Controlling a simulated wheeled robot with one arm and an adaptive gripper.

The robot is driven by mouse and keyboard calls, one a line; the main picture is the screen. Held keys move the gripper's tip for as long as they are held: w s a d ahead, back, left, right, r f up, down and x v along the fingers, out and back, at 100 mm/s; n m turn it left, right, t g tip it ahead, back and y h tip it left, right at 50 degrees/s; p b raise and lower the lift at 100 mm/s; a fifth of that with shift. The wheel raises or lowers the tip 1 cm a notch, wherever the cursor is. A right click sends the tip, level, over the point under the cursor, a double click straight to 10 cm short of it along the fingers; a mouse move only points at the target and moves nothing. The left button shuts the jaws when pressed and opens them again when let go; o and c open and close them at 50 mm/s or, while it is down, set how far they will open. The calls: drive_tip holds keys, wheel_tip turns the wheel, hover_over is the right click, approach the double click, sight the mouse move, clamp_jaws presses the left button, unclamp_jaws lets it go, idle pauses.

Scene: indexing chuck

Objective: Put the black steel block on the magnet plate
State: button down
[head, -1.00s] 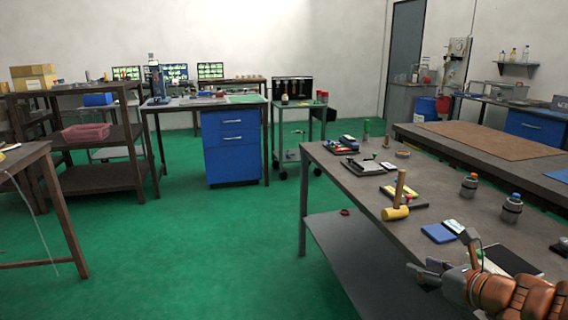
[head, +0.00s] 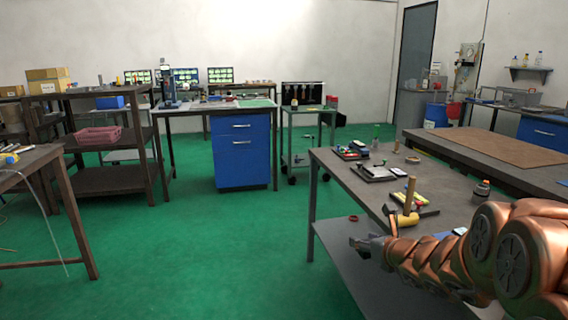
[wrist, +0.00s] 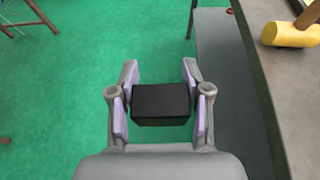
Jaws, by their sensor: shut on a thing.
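My gripper (wrist: 161,100) is shut on the black steel block (wrist: 161,104) in the wrist view. The block sits between the two finger pads, over the green floor to the left of the workbench edge. In the head view my gripper (head: 364,246) is at the left edge of the near right bench, with my copper-coloured arm reaching in from the right. The block cannot be made out in the head view. I cannot identify the magnet plate for sure in either view.
The near right bench (head: 350,190) holds a yellow-headed mallet (head: 408,219), small trays (head: 378,172) and a dark bottle (head: 481,190). Its lower shelf (head: 335,250) lies beneath. A blue drawer cabinet (head: 240,155) stands further back. The green floor (head: 220,240) at left is open.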

wheel_tip(320, 180, up, 20)
drive_tip(key=w+a+p, duration=0.1)
drive_tip(key=a+p, duration=0.1)
drive_tip(key=p, duration=1.7)
drive_tip(key=shift+w+a+f, duration=0.25)
drive_tip(key=shift+w+a, duration=0.05)
drive_tip(key=shift+a, duration=0.05)
drive_tip(key=shift+s+a, duration=0.1)
